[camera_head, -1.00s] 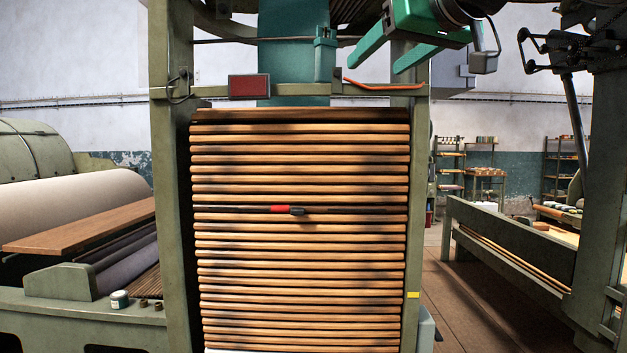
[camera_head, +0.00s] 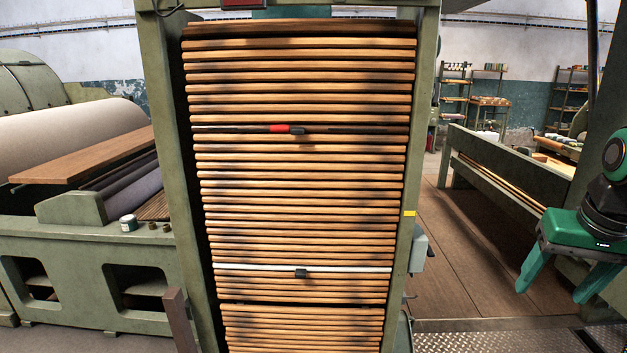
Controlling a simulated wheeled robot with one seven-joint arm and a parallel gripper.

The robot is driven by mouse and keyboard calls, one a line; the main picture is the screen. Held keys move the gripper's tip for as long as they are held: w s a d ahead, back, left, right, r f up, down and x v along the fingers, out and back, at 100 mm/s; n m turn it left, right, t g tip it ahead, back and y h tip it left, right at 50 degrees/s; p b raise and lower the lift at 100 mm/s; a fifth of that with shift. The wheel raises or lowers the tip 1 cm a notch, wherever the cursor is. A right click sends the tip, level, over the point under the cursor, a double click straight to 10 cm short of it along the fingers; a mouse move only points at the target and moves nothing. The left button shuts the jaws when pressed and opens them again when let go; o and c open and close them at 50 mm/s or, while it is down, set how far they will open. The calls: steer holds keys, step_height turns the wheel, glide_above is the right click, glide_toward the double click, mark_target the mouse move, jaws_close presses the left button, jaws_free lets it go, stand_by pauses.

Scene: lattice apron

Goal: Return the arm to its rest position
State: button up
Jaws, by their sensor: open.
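My gripper (camera_head: 556,282) is at the lower right of the head view. Its two green fingers are spread apart and point down, with nothing between them. Part of my arm (camera_head: 612,185) shows above it at the right edge. The gripper is to the right of the wooden lattice apron (camera_head: 300,187) and apart from it in the picture. The apron's slats run across a green upright frame. One dark slat bears a red and black piece (camera_head: 287,129).
A green machine with a large pale roll (camera_head: 75,140) and a wooden board (camera_head: 85,155) stands at left. A small jar (camera_head: 128,222) sits on its ledge. A long green trough (camera_head: 505,165) and shelves (camera_head: 490,90) are at right. Wooden floor (camera_head: 470,260) shows between.

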steer(key=s+f+m+g+y, duration=0.1)
steer(key=s+f+m+g, duration=0.1)
steer(key=s+f, duration=0.7)
steer(key=s+g, duration=0.1)
steer(key=s, duration=0.2)
steer(key=shift+s+d+f, duration=0.3)
steer(key=shift+s, duration=0.1)
